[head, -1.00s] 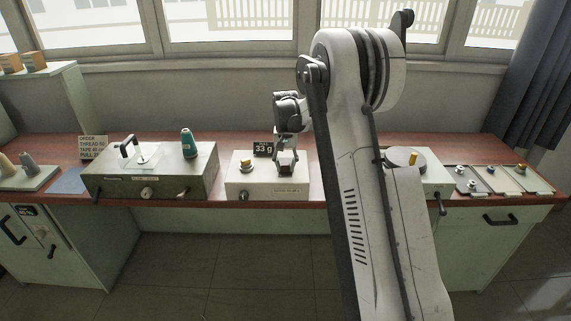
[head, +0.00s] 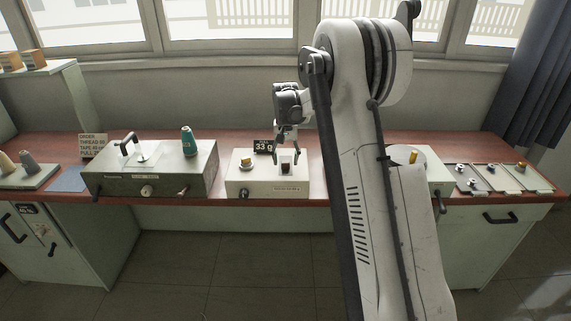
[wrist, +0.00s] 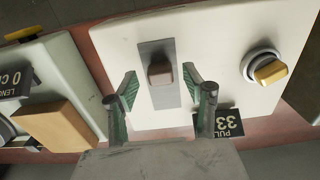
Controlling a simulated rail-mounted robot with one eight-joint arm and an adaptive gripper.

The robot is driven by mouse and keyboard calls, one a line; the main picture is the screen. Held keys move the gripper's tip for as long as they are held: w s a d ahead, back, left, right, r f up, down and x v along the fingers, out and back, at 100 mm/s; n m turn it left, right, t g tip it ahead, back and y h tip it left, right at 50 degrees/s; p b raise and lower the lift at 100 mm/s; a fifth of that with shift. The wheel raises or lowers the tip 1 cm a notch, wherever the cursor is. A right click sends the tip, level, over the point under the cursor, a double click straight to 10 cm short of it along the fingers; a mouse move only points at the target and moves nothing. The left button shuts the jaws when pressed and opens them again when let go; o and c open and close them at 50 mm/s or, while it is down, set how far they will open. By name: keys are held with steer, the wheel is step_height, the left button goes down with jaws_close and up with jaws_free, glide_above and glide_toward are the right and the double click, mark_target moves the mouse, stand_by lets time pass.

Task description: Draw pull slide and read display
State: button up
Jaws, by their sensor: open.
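The pull slide is a dark brown block (wrist: 160,73) on a grey strip in the top of a cream box (head: 240,185). It also shows in the head view (head: 287,168). My gripper (wrist: 160,86) is open, its green-padded fingers on either side of the slide in the wrist view, with gaps between. In the head view my gripper (head: 287,150) is over the slide; I cannot tell its exact height. The black display (head: 264,147) behind the box reads 33 g.
A yellow-capped knob (wrist: 268,70) is on the same box. A grey-green machine (head: 150,172) with a teal thread cone (head: 188,142) stands left. A box with a round plate (head: 408,157) and several trays (head: 500,178) are right. An order card (head: 93,146) stands far left.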

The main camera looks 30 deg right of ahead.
mark_target(285, 163)
step_height(285, 163, up, 10)
stand_by(0.4)
steer(key=shift+f, duration=0.1)
steer(key=s+a+r+n+t, duration=0.1)
steer(key=s+a+r+t, duration=0.1)
steer(key=s+a+r, duration=0.55)
steer(key=s+a+r+n+t, duration=0.15)
steer(key=s+a+r, duration=0.3)
steer(key=s, duration=0.55)
steer(key=s+a+f+n+t, duration=0.1)
steer(key=s+a+f, duration=0.1)
steer(key=s, duration=0.5)
steer(key=s+a+f+n+t, duration=0.1)
steer(key=s+a+f, duration=0.1)
steer(key=s, duration=0.5)
steer(key=s+a+f+n+t, duration=0.1)
steer(key=s+a+f, duration=0.1)
steer(key=s+a, duration=0.2)
steer(key=s, duration=0.3)
steer(key=shift+s+a+t, duration=0.35)
steer(key=shift+s, duration=0.05)
